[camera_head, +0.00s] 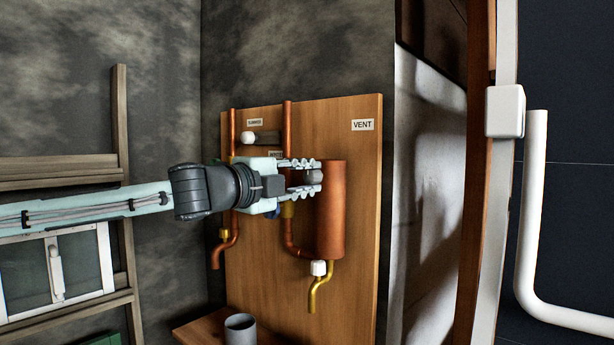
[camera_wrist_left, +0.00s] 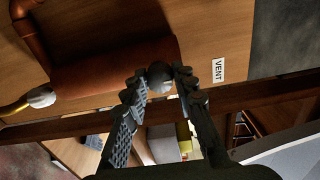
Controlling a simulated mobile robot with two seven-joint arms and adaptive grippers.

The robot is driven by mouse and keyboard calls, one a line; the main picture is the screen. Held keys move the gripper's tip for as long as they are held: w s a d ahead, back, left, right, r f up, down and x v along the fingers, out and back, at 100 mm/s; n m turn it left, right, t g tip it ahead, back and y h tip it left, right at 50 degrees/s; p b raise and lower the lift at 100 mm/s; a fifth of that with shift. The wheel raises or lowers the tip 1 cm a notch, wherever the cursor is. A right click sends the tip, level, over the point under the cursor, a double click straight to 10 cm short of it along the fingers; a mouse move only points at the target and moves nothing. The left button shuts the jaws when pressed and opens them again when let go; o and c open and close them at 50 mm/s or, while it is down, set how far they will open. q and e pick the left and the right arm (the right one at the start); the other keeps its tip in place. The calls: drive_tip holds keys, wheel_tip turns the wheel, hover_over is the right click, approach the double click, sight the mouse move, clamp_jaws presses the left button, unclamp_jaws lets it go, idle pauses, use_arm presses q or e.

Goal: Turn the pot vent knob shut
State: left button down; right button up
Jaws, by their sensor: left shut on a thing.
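The copper pot (camera_head: 331,220) is an upright cylinder on a wooden board, and it also shows in the left wrist view (camera_wrist_left: 112,75). The vent knob, a small grey rounded knob (camera_head: 314,177), sits at the pot's upper part; in the left wrist view it looks dark and round (camera_wrist_left: 160,73). My left gripper (camera_head: 306,177) comes in from the left, its two fingers on either side of the knob and shut on it. The fingers hide part of the knob and pot. A VENT label (camera_head: 362,125) is on the board to the upper right. My right gripper is not in view.
The wooden board (camera_head: 362,200) carries copper pipes (camera_head: 288,120), a white knob (camera_head: 247,138) and a brass spout with a white handle (camera_head: 318,268). A grey cup (camera_head: 240,329) stands on a shelf below. A white pipe (camera_head: 535,200) is at the right.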

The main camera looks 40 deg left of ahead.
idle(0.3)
use_arm(q)
drive_tip(key=c, duration=1.2)
unclamp_jaws()
drive_tip(key=shift+s+r, duration=0.15)
drive_tip(key=shift+s, duration=0.6)
drive_tip(key=s, duration=1)
drive_tip(key=shift+s+a, duration=0.25)
drive_tip(key=shift+a, duration=0.2)
drive_tip(key=shift+f, duration=0.2)
